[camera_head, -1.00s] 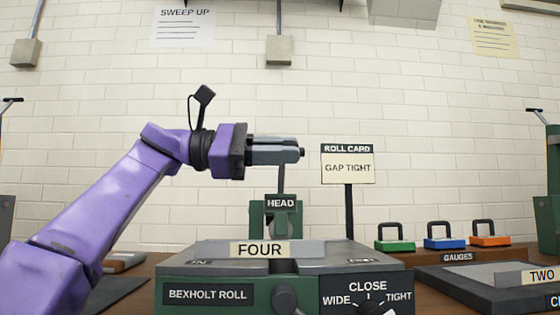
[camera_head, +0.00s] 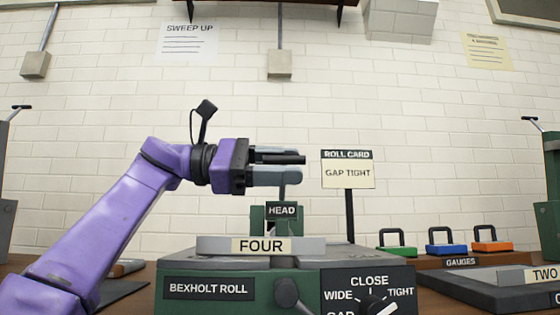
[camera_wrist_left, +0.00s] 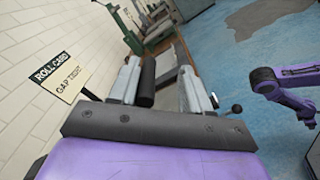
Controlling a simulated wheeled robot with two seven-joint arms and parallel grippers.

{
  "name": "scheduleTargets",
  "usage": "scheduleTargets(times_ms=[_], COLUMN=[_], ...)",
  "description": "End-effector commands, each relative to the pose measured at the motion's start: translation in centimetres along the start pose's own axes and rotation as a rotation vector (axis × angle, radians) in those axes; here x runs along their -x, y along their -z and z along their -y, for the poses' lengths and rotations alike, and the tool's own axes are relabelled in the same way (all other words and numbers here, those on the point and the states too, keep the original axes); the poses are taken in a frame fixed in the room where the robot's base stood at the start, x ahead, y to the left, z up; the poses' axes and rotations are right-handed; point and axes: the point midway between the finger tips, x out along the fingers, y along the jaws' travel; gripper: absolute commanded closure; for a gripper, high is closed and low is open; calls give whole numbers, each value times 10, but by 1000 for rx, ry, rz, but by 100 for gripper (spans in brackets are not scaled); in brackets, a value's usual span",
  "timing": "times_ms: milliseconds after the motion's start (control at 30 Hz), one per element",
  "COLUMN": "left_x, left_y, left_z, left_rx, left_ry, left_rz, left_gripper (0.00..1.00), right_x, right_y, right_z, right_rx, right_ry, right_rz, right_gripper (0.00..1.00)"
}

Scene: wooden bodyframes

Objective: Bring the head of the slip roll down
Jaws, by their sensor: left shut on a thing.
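The slip roll (camera_head: 215,290) stands in front of me, dark green with a grey top and labels "BEXHOLT ROLL" and "FOUR". Its green head (camera_head: 270,222), labelled "HEAD", rises behind the plate. A grey lever post (camera_head: 282,190) stands up from the head area to a black grip (camera_head: 290,159). My left gripper (camera_head: 278,166) is shut on this grip, coming in from the left. In the left wrist view the black grip (camera_wrist_left: 146,84) lies between the fingers, beside the left finger. My right gripper is not seen; a purple arm of mine (camera_wrist_left: 290,85) shows at right.
A "GAP TIGHT" roll card (camera_head: 348,174) stands on a post just right of the gripper. A gap dial (camera_head: 374,303) is on the machine's front right. Another labelled machine, "TWO", stands farther right.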

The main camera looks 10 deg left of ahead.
Motion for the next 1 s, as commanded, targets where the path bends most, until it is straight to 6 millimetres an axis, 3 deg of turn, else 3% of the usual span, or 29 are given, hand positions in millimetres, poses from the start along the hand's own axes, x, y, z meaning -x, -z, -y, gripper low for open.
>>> scheduleTargets(times_ms=[633,1000], left_x=[6,87], left_y=[1,1], left_z=[-1,-1], left_rx=[-3,-2], left_ry=[-6,-10], left_rz=[-4,-3], left_gripper=[59,59], right_x=[-1,-2], right_y=[0,-7], right_z=[0,-3], right_rx=[3,47], right_ry=[0,0], right_rz=[4,54], right_gripper=[36,36])
